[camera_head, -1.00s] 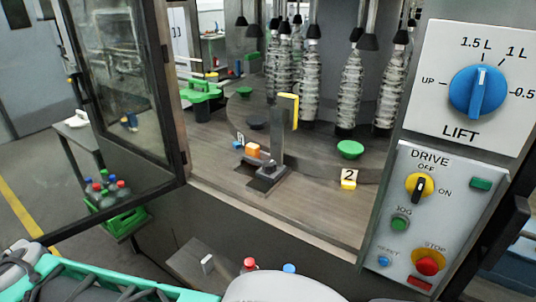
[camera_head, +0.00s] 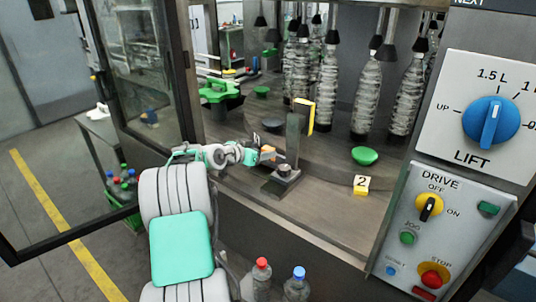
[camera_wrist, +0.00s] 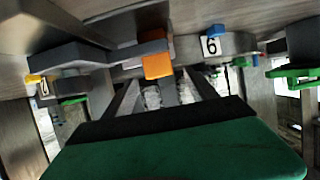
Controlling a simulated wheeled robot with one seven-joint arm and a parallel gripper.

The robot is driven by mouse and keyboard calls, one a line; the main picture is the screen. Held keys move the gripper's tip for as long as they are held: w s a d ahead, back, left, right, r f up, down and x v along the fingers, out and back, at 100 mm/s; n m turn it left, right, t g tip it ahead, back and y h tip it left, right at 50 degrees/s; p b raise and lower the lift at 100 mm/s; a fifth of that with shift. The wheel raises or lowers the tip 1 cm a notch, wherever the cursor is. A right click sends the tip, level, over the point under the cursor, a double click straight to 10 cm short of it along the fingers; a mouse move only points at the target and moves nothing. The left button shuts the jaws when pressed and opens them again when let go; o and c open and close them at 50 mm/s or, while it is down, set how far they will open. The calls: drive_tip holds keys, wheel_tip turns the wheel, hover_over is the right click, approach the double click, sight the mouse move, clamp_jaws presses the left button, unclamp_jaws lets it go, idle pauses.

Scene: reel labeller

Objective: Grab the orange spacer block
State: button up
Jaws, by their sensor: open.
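The orange spacer block (camera_head: 267,150) sits at the near edge of the machine deck, beside a grey bracket post. In the wrist view the orange block (camera_wrist: 157,66) lies just beyond the fingertips, roughly centred between them, against dark grey parts. My gripper (camera_head: 252,155) reaches in from the left, close to the block. The gripper (camera_wrist: 164,84) is open, and its two fingers do not appear to be around the block. The head view is too small to tell whether a fingertip touches it.
The grey post (camera_head: 292,140) with a yellow bracket (camera_head: 304,114) stands right behind the block. Bottles (camera_head: 367,95) hang farther back. The glass door (camera_head: 140,75) stands open at left.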

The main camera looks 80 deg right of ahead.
sight(266, 149)
drive_tip(key=x, duration=0.3)
drive_tip(key=shift+p, duration=0.3)
clamp_jaws()
idle(0.3)
